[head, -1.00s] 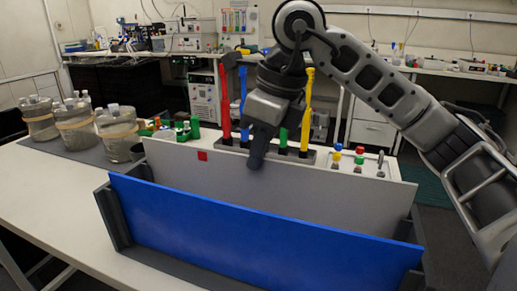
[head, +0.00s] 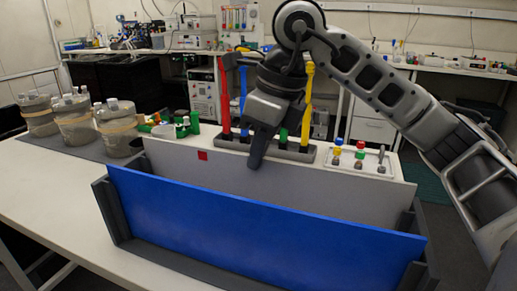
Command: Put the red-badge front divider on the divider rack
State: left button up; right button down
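The front divider is a wide light grey panel (head: 330,188) with a small red badge (head: 203,155) near its upper left. It stands roughly upright behind a blue panel (head: 260,225), which hides its lower part. My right gripper (head: 257,158) reaches down over the divider's top edge and appears shut on it; the far finger is hidden. The dark grey divider rack (head: 105,208) stands on the white table, with end posts at both sides and the blue panel at its front. Whether the grey divider's lower edge touches the rack is hidden. My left gripper is not in view.
Several capped jars (head: 75,120) stand on a grey mat at the left. Behind the divider are green parts (head: 185,127), a holder with coloured upright tools (head: 307,90), and a tray with coloured knobs (head: 360,157). The table left of the rack is clear.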

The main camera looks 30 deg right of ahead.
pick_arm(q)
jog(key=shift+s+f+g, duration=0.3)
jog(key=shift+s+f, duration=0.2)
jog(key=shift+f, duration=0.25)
pick_arm(e)
jog(key=shift+f, duration=0.2)
pick_arm(q)
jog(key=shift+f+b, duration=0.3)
jog(key=shift+b, duration=0.2)
pick_arm(e)
jog(key=shift+f, duration=0.4)
jog(key=c, duration=1.5)
grip_release()
jog(key=shift+c, duration=0.2)
pick_arm(q)
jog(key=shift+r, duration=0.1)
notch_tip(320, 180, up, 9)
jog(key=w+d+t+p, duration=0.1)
jog(key=p, duration=0.3)
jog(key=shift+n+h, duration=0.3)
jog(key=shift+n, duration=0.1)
pick_arm(e)
jog(key=v, duration=1.6)
jog(key=shift+s, duration=0.1)
